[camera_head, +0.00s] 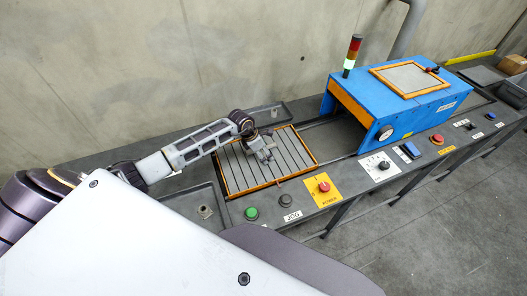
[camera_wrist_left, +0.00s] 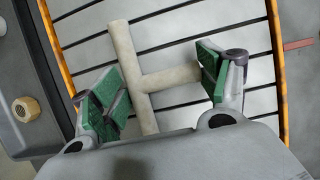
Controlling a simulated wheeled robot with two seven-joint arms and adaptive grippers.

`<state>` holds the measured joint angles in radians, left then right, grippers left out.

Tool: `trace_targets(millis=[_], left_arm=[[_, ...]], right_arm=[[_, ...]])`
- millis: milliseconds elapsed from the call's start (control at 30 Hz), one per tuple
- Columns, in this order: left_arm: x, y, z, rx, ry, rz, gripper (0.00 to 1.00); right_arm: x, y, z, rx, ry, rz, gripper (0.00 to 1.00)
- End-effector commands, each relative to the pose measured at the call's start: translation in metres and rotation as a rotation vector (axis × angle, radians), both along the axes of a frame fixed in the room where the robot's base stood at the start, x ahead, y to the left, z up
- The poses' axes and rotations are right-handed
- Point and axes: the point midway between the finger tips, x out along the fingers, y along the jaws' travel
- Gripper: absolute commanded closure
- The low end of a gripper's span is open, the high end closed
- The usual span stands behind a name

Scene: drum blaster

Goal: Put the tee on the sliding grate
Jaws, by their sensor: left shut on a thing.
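The tee (camera_wrist_left: 150,85) is a beige T-shaped pipe piece, seen clearly in the left wrist view. My left gripper (camera_wrist_left: 163,82) is shut on it, with its green pads at the long bar on one side and the stem's end on the other. In the head view my left gripper (camera_head: 263,151) is over the sliding grate (camera_head: 236,176), a slatted panel in an orange frame. The grate's slats also show behind the tee in the left wrist view (camera_wrist_left: 180,20). I cannot tell whether the tee touches the slats. My right gripper is not in view.
A blue housing (camera_head: 375,108) with an open tunnel stands right of the grate, with a signal light (camera_head: 351,55) beside it. Buttons, including a red one (camera_head: 324,186), line the front edge. A tray (camera_head: 183,202) with a small fitting (camera_head: 205,211) lies left.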

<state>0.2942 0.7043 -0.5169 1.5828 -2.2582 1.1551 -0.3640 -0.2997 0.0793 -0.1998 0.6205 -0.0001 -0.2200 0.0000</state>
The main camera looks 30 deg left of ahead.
Motion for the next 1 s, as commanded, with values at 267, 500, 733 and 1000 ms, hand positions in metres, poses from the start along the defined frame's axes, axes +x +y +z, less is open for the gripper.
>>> trace_targets(millis=[267,500,733,1000], left_arm=[[-0.0001,-0.0001,-0.0023,0.0,0.0,0.0,0.09],[-0.0001,0.0,-0.002,0.0,0.0,0.0,0.03],[-0.0001,-0.0001,-0.0015,0.0,0.0,0.0,0.03],[-0.0016,0.0024,0.007,0.0,-0.002,-0.001,0.03]], right_arm=[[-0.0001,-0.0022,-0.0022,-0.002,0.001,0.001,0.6],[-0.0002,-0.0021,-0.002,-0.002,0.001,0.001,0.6],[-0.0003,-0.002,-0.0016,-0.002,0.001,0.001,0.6],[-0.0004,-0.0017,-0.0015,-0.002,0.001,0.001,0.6]])
